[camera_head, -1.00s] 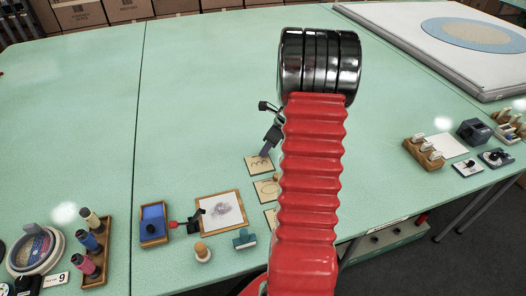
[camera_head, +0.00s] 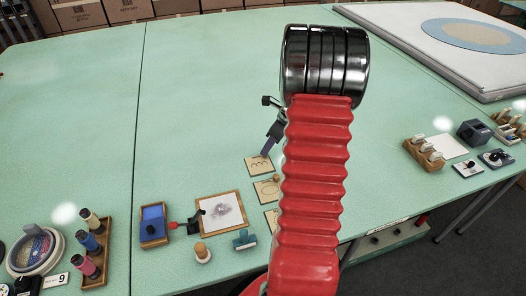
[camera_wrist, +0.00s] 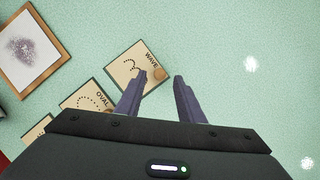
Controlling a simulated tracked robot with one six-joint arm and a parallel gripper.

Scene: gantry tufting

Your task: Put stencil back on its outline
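A tan square stencil card marked WAVE (camera_wrist: 127,64), with a dotted wave and a round wooden knob (camera_wrist: 159,74), lies flat on the table. A second card marked OVAL (camera_wrist: 76,99) lies beside it, and part of a third card (camera_wrist: 38,130) shows at the lower left. In the head view the WAVE card (camera_head: 258,165) is the farthest of the row, and my arm partly covers the others. My gripper (camera_wrist: 157,79) is open and empty, its fingers on either side of the knob in the wrist view. I cannot tell its height above the card.
A wooden-framed sheet with a purple smudge (camera_head: 226,220) lies left of the cards. The table's far middle is clear.

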